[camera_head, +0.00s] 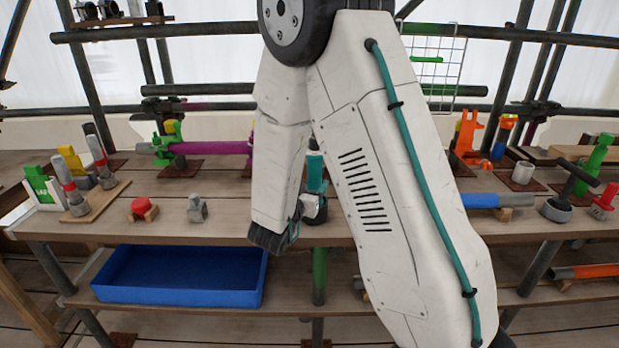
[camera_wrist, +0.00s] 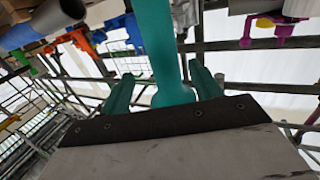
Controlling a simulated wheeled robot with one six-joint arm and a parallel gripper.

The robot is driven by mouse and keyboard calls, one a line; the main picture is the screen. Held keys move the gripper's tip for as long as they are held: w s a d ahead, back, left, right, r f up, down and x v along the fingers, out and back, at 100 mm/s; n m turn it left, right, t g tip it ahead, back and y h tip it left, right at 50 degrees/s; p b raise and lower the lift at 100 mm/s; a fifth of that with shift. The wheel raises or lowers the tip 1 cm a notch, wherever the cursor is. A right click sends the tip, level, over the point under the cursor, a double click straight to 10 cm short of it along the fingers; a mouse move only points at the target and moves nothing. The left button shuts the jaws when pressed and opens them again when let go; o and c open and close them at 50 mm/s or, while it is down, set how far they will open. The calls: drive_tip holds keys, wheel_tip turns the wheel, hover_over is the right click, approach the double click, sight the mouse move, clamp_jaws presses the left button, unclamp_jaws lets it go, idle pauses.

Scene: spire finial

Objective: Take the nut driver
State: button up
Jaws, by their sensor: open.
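A teal upright tool with a rounded end, which looks like the nut driver (camera_wrist: 160,45), shows in the wrist view, where the picture is upside down. My gripper (camera_wrist: 160,75) is open, with one teal finger on each side of the tool's rounded end. I cannot tell whether either finger touches it. In the head view the teal tool (camera_head: 315,172) stands near the middle of the bench, partly hidden by my arm. My gripper is mostly hidden there behind my arm's lower end.
The wooden bench (camera_head: 110,228) carries a grey block (camera_head: 197,208) left and a blue pipe (camera_head: 480,201) right. A black T-handled tool (camera_head: 557,208) stands farther right. A blue tray (camera_head: 180,277) sits on the lower shelf. Scaffold poles cross behind.

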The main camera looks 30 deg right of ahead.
sight(317, 169)
drive_tip(key=x, duration=0.7)
drive_tip(key=shift+w+r, duration=0.35)
drive_tip(key=shift+w, duration=0.05)
clamp_jaws()
